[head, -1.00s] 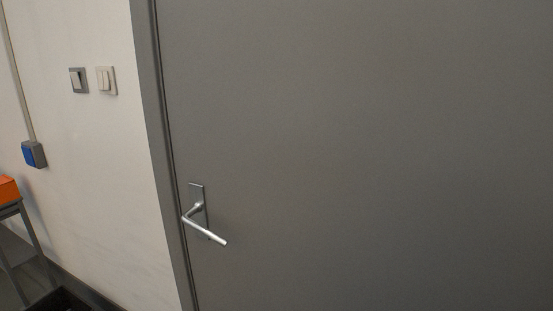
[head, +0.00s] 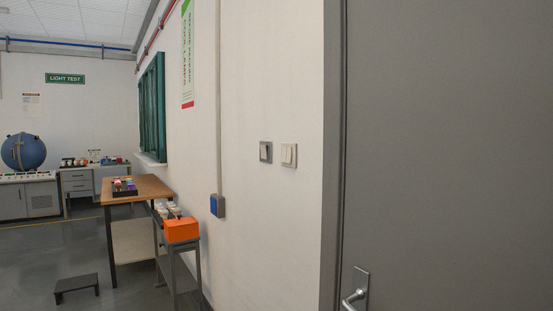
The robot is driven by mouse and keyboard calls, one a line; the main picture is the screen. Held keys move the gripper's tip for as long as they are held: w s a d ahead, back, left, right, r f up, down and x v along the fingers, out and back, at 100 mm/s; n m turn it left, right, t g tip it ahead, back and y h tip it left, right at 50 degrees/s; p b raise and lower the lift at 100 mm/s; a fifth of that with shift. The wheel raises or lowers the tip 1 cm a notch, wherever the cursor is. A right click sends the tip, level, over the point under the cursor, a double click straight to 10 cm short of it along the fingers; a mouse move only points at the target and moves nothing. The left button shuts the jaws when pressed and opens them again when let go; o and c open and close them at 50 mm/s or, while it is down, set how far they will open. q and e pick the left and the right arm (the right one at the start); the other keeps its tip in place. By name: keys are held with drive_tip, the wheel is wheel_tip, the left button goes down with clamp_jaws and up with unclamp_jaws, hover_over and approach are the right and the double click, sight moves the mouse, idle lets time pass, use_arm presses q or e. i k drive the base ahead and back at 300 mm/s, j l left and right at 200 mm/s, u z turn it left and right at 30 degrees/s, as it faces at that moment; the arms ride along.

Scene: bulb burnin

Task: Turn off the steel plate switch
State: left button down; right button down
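The steel plate switch (head: 265,152) is on the white wall, left of the door. It has a grey metal-looking plate with a pale rocker. A second switch (head: 289,155) with a cream plate and what looks like a double rocker is just to its right, a small gap apart. The rocker positions are too small to tell. Neither of my grippers shows in the head view.
A grey door (head: 450,150) with a lever handle (head: 354,296) fills the right. A blue socket box (head: 217,206) hangs lower on the wall. A low black step (head: 77,287) is on the floor.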

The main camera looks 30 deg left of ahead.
sight(264, 149)
drive_tip(key=i+j, duration=0.25)
drive_tip(key=j, duration=0.3)
drive_tip(key=i+j+u, duration=0.15)
drive_tip(key=j, duration=0.4)
drive_tip(key=i+j, duration=0.35)
drive_tip(key=j, duration=0.15)
drive_tip(key=i+j+u, duration=0.1)
drive_tip(key=i+j, duration=0.2)
drive_tip(key=j, duration=0.2)
drive_tip(key=i+j, duration=0.3)
drive_tip(key=j, duration=0.2)
drive_tip(key=i+j+u, duration=0.15)
drive_tip(key=i+j, duration=0.15)
drive_tip(key=j, duration=0.2)
drive_tip(key=i+l, duration=0.3)
